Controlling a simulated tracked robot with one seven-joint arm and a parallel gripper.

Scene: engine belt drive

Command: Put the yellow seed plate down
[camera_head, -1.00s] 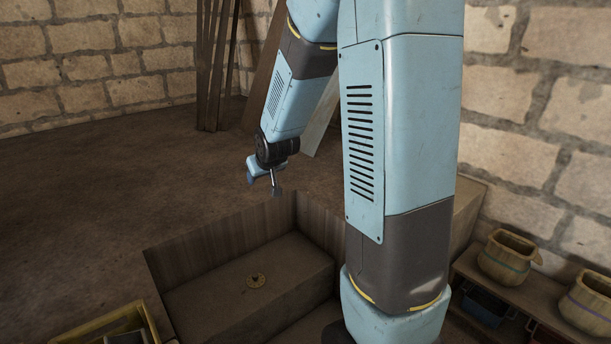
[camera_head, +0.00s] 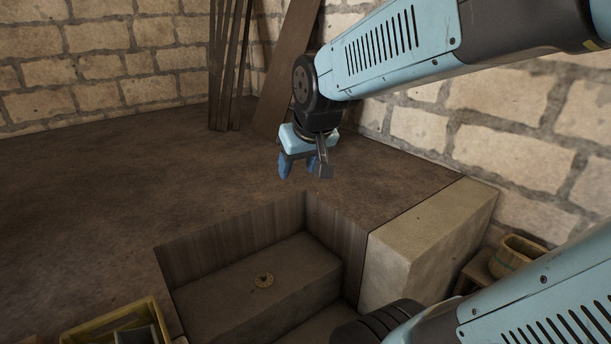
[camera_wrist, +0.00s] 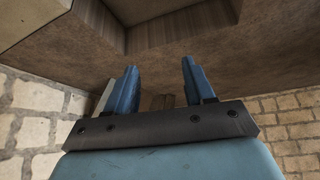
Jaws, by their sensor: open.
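The plate does not show in the wrist view.
A yellow crate (camera_head: 118,322) stands at the lower left. A stone block (camera_head: 425,240) borders the pit on the right. Dark planks (camera_head: 229,65) lean on the brick wall. A pot (camera_head: 522,252) sits at the right. The dirt floor left of the pit is clear.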

